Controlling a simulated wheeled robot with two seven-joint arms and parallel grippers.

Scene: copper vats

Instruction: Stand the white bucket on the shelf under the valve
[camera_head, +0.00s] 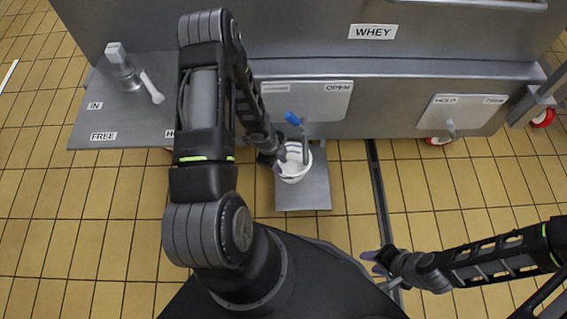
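The white bucket (296,173) is at the small grey shelf (303,200), below the valve with the blue handle (292,118). The valve's spout comes down over the bucket's mouth. From this steep angle I cannot tell whether the bucket's base rests fully on the shelf. My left gripper (280,162) is at the bucket's left rim; the arm partly hides it, and I cannot tell whether its fingers are closed on the rim. My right gripper (374,262) is away from the bucket, low over the floor, with its fingers apart and empty.
The vat labelled WHEY (372,32) stands behind. Plates marked OPEN (330,100) and HOLD (465,110) are on its front.

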